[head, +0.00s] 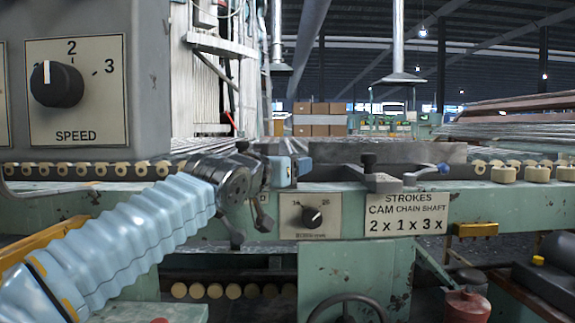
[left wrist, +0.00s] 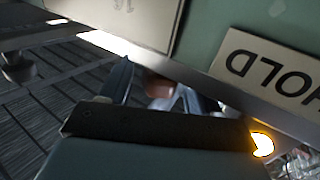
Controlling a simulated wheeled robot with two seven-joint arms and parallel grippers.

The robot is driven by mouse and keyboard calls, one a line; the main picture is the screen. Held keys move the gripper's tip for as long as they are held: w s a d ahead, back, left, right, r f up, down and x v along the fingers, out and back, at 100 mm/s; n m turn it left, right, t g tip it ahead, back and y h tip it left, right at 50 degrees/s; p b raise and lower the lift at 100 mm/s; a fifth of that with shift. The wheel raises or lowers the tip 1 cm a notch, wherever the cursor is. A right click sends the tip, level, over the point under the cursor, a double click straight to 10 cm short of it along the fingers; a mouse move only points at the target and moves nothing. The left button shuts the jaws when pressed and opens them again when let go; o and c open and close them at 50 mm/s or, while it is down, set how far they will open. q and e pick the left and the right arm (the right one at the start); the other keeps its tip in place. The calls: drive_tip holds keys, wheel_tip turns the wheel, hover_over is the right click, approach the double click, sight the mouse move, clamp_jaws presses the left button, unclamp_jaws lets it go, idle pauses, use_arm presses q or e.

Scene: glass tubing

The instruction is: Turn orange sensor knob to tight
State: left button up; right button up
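No clearly orange knob shows in either view. My left gripper (head: 250,228) is in front of the green machine rail, left of a small dial plate; its two dark fingers look apart. In the left wrist view the fingers of my left gripper (left wrist: 160,82) are also spread. A reddish-brown rounded thing (left wrist: 157,85) shows between or beyond them; I cannot tell what it is or whether it is touched. A black dial knob (head: 311,215) sits on the small plate. My right gripper is not in view.
A large black speed knob (head: 56,84) is on the panel at upper left. A strokes sign (head: 406,213) is right of the dial. A sign reading HOLD (left wrist: 270,80) is close to the gripper in the wrist view.

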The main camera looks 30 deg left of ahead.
use_arm(q)
drive_tip(key=s, duration=1.3)
drive_tip(key=shift+s+d, duration=0.3)
drive_tip(key=shift+s, duration=0.1)
drive_tip(key=shift+o, duration=0.2)
